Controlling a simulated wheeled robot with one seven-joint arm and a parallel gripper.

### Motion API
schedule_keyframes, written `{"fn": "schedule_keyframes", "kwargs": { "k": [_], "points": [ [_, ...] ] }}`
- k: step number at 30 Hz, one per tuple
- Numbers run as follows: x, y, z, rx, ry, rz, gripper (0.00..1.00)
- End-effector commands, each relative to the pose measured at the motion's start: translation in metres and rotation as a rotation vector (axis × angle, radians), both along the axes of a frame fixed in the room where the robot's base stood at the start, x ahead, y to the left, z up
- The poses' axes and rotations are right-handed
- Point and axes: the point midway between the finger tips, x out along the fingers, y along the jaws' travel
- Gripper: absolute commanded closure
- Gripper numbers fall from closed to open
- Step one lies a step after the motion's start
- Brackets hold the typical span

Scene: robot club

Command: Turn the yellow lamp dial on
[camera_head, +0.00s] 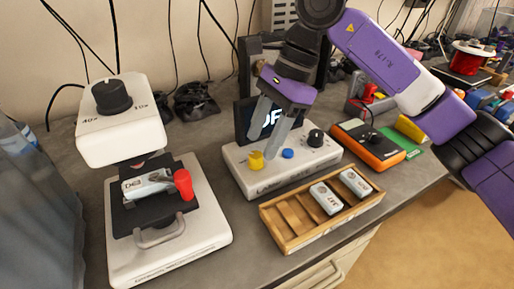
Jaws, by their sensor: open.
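The yellow lamp dial (256,160) stands on the left part of the top of a white control box (243,178). A round blue button (288,154) and a black knob (316,138) sit to its right on the same box. A dark screen showing partly hidden letters (244,116) stands behind them. My purple gripper (266,139) points down over the box, with two grey fingers spread apart and nothing between them. Its fingertips are close above the dial and the blue button; contact cannot be told.
A white microscope-like device (120,130) with a black top knob and a red knob (183,184) stands left. A wooden tray (282,236) with small white modules lies in front of the box. An orange meter (366,143) is right. Cables hang behind.

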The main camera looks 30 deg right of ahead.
Motion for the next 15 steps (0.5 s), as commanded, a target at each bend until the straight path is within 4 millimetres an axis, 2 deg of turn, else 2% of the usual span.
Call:
{"fn": "schedule_keyframes", "kwargs": {
  "k": [6, 15],
  "points": [
    [0.000, 0.011, -0.025, 0.002, 0.000, 0.000, 0.49],
    [0.000, 0.014, -0.033, 0.001, -0.001, 0.000, 0.49]
  ]
}}
